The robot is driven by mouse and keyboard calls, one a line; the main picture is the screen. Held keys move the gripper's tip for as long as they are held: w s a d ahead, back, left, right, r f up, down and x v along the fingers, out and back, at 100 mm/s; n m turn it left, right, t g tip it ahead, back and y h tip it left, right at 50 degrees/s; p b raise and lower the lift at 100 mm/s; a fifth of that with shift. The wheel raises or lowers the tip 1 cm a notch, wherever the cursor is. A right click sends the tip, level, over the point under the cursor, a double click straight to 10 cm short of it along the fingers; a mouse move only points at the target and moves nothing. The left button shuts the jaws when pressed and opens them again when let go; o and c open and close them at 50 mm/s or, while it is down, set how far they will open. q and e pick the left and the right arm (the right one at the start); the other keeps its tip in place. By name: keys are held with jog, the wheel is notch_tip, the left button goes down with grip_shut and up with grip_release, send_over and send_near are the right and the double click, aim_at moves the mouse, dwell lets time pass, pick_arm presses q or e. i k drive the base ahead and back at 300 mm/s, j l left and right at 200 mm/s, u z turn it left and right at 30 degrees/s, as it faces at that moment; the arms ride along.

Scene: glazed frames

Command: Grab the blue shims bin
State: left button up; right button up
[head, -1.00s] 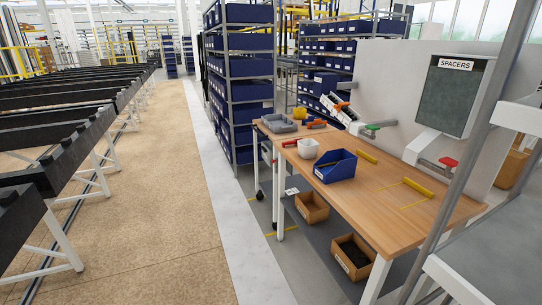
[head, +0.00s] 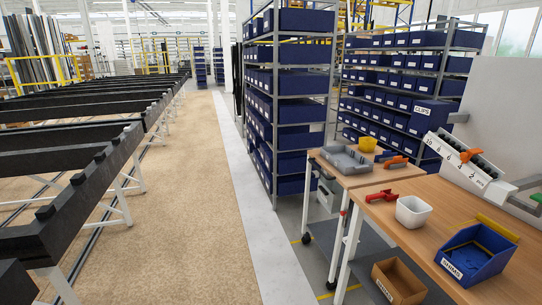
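The blue shims bin (head: 470,262) sits on the wooden workbench (head: 405,240) at the lower right of the head view. It is an open-fronted blue bin with a white label reading SHIMS on its front. A yellow strip shows at its back edge. Nothing is seen touching it except the bench top. Neither of my grippers shows in the head view.
A white container (head: 413,211) and a red clamp-like tool (head: 382,196) stand on the bench left of the bin. A cart with a grey tray (head: 347,159) adjoins the bench. A cardboard box (head: 400,281) is below. Blue-bin shelving (head: 290,100) stands behind; the left aisle is clear.

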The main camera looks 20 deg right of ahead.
aim_at(477, 253)
jog(key=i+z, duration=0.4)
jog(key=i+j+z, duration=0.15)
jog(key=z, duration=0.25)
jog(key=i+j+z, duration=0.25)
jog(key=z, duration=0.15)
jog(key=i+j+z, duration=0.2)
jog(key=j+z, duration=0.2)
jog(key=i+j+z, duration=0.2)
jog(key=j+z, duration=0.2)
jog(key=l, duration=0.05)
